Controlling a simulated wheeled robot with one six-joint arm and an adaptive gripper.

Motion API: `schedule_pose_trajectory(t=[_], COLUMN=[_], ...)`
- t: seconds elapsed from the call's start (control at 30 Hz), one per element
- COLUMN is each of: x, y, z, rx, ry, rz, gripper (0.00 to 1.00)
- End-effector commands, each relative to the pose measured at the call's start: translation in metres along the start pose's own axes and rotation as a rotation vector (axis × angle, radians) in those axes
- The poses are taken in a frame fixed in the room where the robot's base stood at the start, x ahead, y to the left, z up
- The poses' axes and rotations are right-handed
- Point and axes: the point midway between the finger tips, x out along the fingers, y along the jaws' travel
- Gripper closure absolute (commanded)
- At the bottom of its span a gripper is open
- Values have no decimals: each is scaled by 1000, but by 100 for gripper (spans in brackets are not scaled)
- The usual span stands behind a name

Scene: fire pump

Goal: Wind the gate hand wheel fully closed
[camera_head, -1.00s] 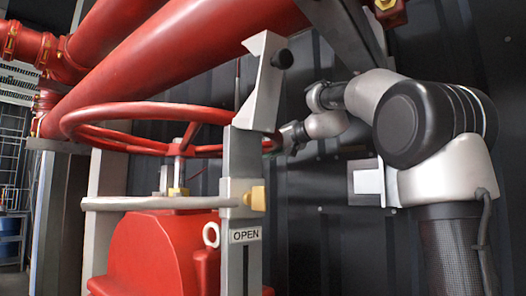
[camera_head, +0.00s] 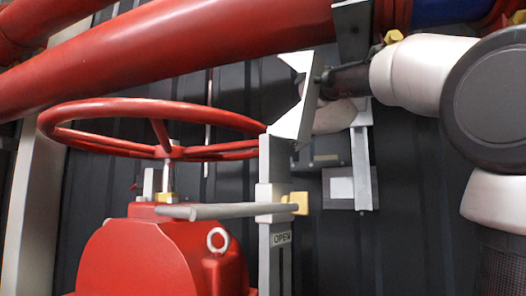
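The red hand wheel (camera_head: 95,147) lies nearly flat on its stem above the red valve body (camera_head: 150,255). A grey pointer bar (camera_head: 215,211) runs from the stem to a yellow block (camera_head: 297,203) on the upright grey post (camera_head: 272,170). The block stands just above the OPEN label (camera_head: 283,239).
A large red pipe (camera_head: 170,55) crosses above the wheel, with another at upper left. A dark ribbed wall (camera_head: 400,240) stands behind. A grey vertical strut with a pale plate (camera_head: 343,188) is fixed to it, close below my arm.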

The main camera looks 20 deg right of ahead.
Motion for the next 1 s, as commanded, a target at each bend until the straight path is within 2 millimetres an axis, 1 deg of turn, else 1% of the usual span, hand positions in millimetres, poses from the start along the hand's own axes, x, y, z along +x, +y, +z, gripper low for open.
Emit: schedule_pose_trajectory(t=[0.33, 0.37, 0.43, 0.47, 0.87, 1.0], x=[-2, -2, -2, -2, -1, 2], y=[2, 2, 2, 2, 1, 1], z=[3, 3, 3, 2, 1, 1], rx=[-1, -1, -1, -1, 0, -2], ry=[-8, -8, -7, -7, -4, -8], rz=[6, 6, 6, 5, 3, 0], gripper=[100, 68, 55, 52, 52, 52])
